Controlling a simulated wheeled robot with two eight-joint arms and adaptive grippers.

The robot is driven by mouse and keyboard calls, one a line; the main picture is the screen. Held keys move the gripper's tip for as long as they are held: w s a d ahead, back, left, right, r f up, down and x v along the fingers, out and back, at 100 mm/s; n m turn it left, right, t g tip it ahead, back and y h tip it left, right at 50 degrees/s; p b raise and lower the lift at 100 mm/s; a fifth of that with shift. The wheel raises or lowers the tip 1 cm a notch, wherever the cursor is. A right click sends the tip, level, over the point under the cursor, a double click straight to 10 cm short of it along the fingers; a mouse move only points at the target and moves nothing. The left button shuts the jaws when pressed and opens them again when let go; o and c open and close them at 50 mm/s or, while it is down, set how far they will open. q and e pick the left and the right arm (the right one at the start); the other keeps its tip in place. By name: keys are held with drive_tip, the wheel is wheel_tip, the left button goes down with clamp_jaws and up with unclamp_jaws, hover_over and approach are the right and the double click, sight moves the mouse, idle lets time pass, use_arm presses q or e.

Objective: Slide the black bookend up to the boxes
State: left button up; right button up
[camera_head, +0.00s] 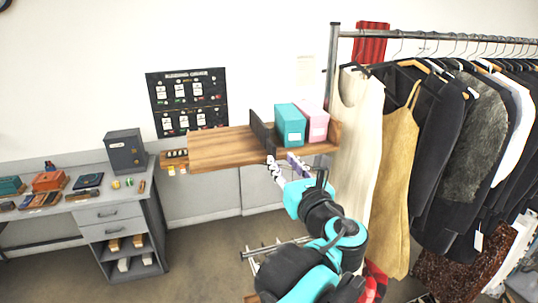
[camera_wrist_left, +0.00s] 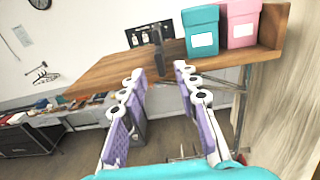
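The black bookend (camera_head: 262,133) stands upright on a wooden shelf (camera_head: 215,148), left of a teal box (camera_head: 290,127) and a pink box (camera_head: 315,122). In the left wrist view, a gap shows between the bookend (camera_wrist_left: 158,46) and the teal box (camera_wrist_left: 201,32). The pink box (camera_wrist_left: 241,23) stands beside the teal one, near the shelf's raised end. My left gripper (camera_head: 281,165) is in front of the shelf's front edge, below the bookend. In the left wrist view its purple fingers (camera_wrist_left: 159,73) are apart with nothing between them. My right gripper is not in view.
A clothes rack (camera_head: 440,36) with hanging garments stands close on the right of the shelf. The left part of the shelf top is bare. A grey desk (camera_head: 108,205) with a dark safe (camera_head: 126,152) stands to the left. A black poster (camera_head: 187,101) hangs behind.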

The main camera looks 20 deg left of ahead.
sight(276, 152)
use_arm(q)
drive_tip(key=p+x, duration=0.1)
drive_tip(key=x, duration=0.6)
drive_tip(key=shift+w+a, duration=0.2)
drive_tip(key=shift+f, duration=0.1)
clamp_jaws()
drive_tip(key=shift+d, duration=0.15)
